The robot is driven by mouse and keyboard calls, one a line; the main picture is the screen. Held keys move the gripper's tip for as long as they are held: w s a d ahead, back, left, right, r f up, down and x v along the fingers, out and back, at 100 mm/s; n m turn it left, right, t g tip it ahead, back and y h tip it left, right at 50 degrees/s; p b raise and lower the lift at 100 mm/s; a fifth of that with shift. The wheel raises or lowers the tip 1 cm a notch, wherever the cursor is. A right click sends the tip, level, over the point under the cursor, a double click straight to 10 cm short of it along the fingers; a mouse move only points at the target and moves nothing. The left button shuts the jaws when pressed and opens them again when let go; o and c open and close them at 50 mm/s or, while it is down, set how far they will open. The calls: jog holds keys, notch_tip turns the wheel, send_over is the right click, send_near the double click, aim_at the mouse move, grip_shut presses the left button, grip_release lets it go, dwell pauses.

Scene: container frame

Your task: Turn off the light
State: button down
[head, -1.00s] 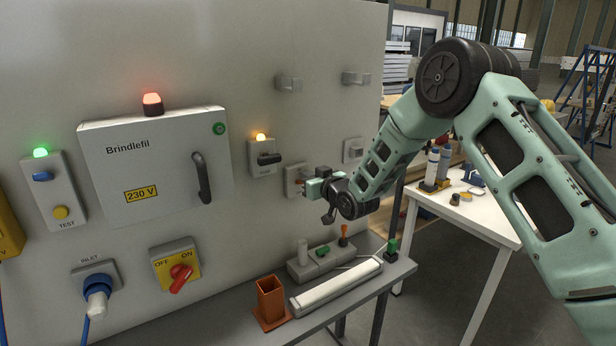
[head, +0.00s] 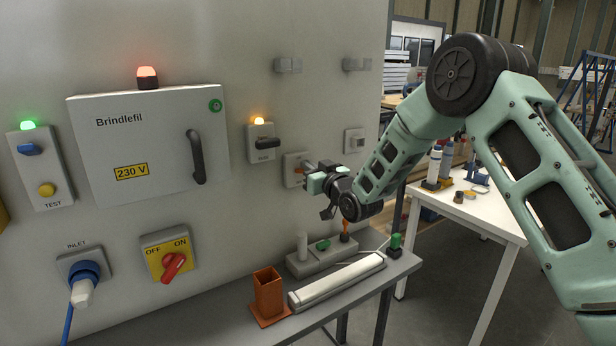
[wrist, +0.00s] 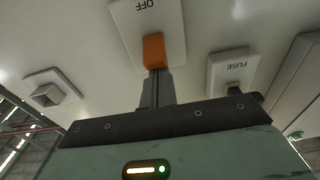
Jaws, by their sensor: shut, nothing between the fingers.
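A pale switch plate (head: 291,170) is on the grey wall panel, right of the fuse unit. In the wrist view the plate (wrist: 176,22) shows upside down, with the word OFF and an orange lever (wrist: 153,48). My gripper (head: 307,171) is at the plate's right side in the head view. In the wrist view my gripper (wrist: 155,75) is shut and empty, its fingertips at the near end of the orange lever. I cannot tell whether they touch it. The gripper partly hides the plate in the head view.
The fuse unit (head: 265,148) has a lit orange lamp (head: 258,120). A red lamp (head: 147,73) glows on the Brindlefil box (head: 150,145), and a green lamp (head: 28,125) at left. A bench (head: 210,318) below holds an orange holder (head: 268,292) and a long white fixture (head: 337,281).

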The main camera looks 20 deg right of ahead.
jog(key=f+t+b, duration=0.1)
jog(key=b, duration=0.5)
jog(key=t+y+b, duration=0.1)
jog(key=t+b, duration=0.1)
jog(key=b, duration=0.4)
jog(key=f+t+b, duration=0.1)
jog(key=t+b, duration=0.1)
jog(key=b, duration=0.4)
jog(key=shift+s+d+f+y, duration=0.1)
jog(key=shift+s+f+y, duration=0.2)
jog(key=shift+f+y, duration=0.1)
jog(key=shift+r, duration=0.15)
